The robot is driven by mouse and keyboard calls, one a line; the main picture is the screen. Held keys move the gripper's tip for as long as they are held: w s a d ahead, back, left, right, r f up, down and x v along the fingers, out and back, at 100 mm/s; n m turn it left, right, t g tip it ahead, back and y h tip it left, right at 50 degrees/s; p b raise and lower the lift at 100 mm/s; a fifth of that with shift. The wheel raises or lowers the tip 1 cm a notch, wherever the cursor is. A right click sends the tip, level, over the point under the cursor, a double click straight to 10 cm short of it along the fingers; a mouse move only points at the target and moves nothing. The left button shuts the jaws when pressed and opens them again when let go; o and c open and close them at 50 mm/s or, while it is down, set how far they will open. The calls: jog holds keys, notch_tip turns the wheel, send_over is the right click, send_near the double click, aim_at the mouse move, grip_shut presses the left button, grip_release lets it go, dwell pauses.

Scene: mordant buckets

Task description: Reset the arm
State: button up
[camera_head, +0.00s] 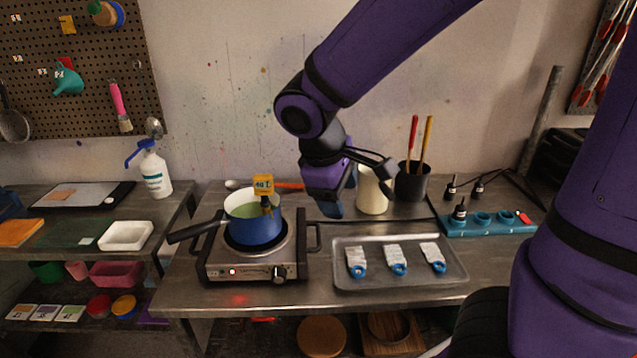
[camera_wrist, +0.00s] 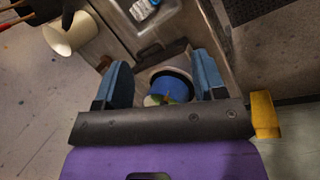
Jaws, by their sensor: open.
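My gripper (camera_head: 334,207) hangs from the purple arm above the back of the bench, right of the blue pot (camera_head: 256,226) and just left of the cream container (camera_head: 372,190). In the wrist view its two blue fingers (camera_wrist: 163,82) stand wide apart with nothing held between them. The blue pot (camera_wrist: 172,87) shows beyond the gap, farther away. In the head view the pot sits on the hot plate (camera_head: 250,272), with a yellow-tagged item (camera_head: 263,184) at its rim.
A metal tray (camera_head: 385,281) with several tagged swatches lies right of the hot plate. A black cup (camera_head: 412,184) with red and yellow handles stands behind. A blue rack (camera_head: 490,223) is at the right, a spray bottle (camera_head: 155,174) at the left. Air above the bench's left is clear.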

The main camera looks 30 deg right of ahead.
jog(key=s+d+r+m+t+y, duration=0.4)
jog(key=s+r+m, duration=0.3)
jog(key=s+r, duration=0.4)
jog(key=shift+s+d+m+t, duration=0.2)
jog(key=shift+s+m+t, duration=0.1)
jog(key=shift+s, duration=0.05)
